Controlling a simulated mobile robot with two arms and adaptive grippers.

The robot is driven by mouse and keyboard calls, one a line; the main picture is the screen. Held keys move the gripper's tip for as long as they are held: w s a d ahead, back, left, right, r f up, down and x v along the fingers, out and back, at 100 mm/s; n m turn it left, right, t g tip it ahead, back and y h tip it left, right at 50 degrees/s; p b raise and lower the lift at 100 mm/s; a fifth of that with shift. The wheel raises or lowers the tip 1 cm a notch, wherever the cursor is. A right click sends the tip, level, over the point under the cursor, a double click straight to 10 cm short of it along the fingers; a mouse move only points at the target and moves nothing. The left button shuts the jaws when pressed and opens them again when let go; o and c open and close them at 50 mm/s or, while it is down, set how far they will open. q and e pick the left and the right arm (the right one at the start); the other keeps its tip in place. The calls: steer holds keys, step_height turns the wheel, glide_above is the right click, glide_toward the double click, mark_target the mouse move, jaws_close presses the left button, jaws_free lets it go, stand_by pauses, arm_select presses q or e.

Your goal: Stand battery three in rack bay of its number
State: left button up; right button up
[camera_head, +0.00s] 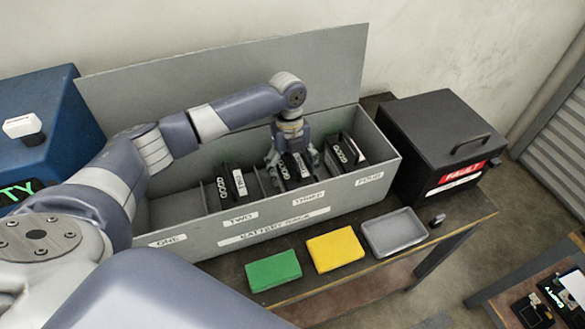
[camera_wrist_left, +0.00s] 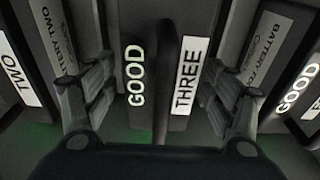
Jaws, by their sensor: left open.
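The grey battery rack (camera_head: 200,237) has bays labelled ONE, TWO, THREE and FOUR. Battery three (camera_head: 290,170) stands upright in the bay behind the THREE label (camera_head: 309,198). In the left wrist view battery three (camera_wrist_left: 150,110) shows GOOD and THREE on its top, with a dark handle between the labels. My left gripper (camera_head: 293,163) is inside the rack, open, with one finger on each side of battery three. A slim gap seems to show between fingers and battery; contact is unclear. The battery's lower part is hidden. My right gripper is not in view.
Battery two (camera_head: 231,188) and battery four (camera_head: 348,151) stand close on either side. Bay one looks empty. A black FAULT box (camera_head: 425,130) stands right of the rack. Green pad (camera_head: 273,270), yellow pad (camera_head: 335,249) and grey tray (camera_head: 394,233) lie in front. A blue box (camera_head: 50,105) stands left.

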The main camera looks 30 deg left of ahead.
arm_select(q)
steer(key=r+b, duration=0.1)
steer(key=r, duration=0.2)
steer(key=r+b, duration=0.1)
steer(key=r, duration=0.3)
steer(key=w+a+r, duration=0.1)
steer(key=r, duration=0.3)
steer(key=shift+b, duration=0.4)
steer(key=shift+r, duration=0.6)
